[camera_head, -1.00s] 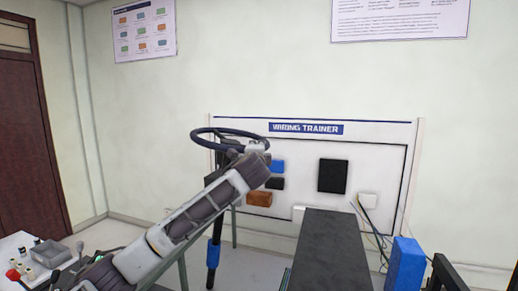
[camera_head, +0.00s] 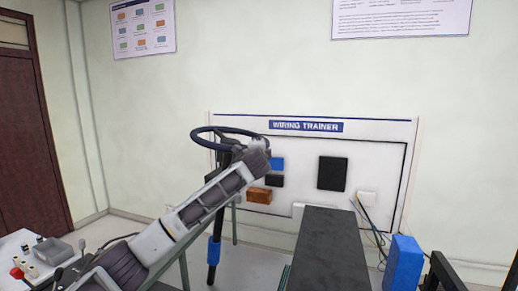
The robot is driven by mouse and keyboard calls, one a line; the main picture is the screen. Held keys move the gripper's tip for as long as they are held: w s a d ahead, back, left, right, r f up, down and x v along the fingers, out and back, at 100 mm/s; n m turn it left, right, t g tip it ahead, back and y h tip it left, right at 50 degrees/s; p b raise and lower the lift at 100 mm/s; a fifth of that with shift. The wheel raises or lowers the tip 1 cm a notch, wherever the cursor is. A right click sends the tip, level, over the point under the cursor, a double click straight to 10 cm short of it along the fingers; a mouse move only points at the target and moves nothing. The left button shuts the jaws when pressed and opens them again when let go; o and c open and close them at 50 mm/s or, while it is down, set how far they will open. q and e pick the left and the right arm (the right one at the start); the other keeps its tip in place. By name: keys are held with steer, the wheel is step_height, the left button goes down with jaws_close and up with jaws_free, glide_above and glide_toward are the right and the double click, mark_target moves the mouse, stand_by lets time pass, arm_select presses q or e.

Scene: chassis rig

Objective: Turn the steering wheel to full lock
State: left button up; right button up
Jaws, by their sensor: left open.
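The steering wheel (camera_head: 225,129) has a thin dark blue rim, seen at a low angle as a flat ellipse left of centre. Its column runs down behind my left arm, to a dark post with a blue collar (camera_head: 213,250) lower down. My left arm reaches up from the bottom left to the wheel. My left gripper (camera_head: 237,151) is open at the near right part of the rim, around the hub side. The gripper and wrist hide part of the rim and hub. I cannot tell whether the fingers touch the rim. My right gripper is not clearly seen.
A white wiring trainer board (camera_head: 380,155) stands behind the wheel, with coloured blocks and loose cables. A dark flat slab (camera_head: 325,255) and a blue block (camera_head: 404,265) stand at front right. A side table (camera_head: 20,245) with small parts is at lower left.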

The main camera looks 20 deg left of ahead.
stand_by(0.3)
arm_select(q)
jaws_close()
steer(key=shift+f, duration=0.1)
stand_by(0.4)
